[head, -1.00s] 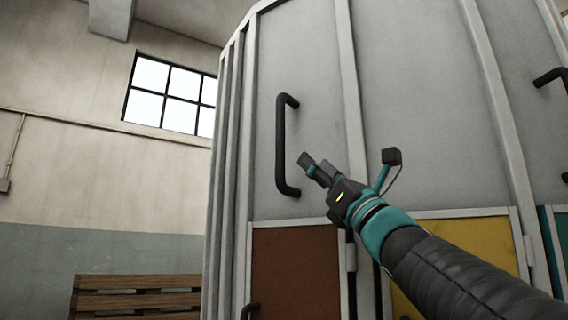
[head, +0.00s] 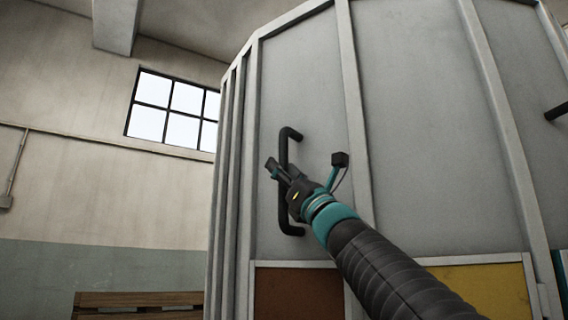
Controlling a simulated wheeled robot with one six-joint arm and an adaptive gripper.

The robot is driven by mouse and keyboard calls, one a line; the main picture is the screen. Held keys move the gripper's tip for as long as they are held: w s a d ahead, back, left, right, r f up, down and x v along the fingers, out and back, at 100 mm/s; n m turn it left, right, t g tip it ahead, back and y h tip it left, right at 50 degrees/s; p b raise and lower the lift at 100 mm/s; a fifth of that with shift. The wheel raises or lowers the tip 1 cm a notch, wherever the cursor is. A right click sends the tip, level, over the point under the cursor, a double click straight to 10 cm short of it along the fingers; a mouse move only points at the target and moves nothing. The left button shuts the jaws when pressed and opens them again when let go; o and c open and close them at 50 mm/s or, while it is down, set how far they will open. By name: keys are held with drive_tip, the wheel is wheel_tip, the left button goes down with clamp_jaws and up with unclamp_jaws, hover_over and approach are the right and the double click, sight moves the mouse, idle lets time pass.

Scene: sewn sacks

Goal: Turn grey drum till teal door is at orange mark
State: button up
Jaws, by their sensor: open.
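The grey drum (head: 430,120) fills the middle and right of the head view, with upright ribs between its panels. A black bar handle (head: 287,230) is fixed upright on its left front panel. My gripper (head: 271,167) is open at the handle, its fingers overlapping the upper half of the bar in the picture. I cannot tell whether it touches the bar. A brown door (head: 298,292) and a yellow door (head: 480,290) show low on the drum. A thin dark teal strip (head: 559,270) shows at the lower right edge. No orange mark is in view.
Another black handle (head: 556,111) sticks out at the right edge. A wooden pallet (head: 135,300) stands at the lower left by the wall. A window (head: 172,108) is in the wall behind.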

drive_tip(key=shift+r, duration=0.1)
drive_tip(key=shift+c, duration=0.2)
clamp_jaws()
drive_tip(key=shift+w+a, duration=0.1)
drive_tip(key=shift+w, duration=0.05)
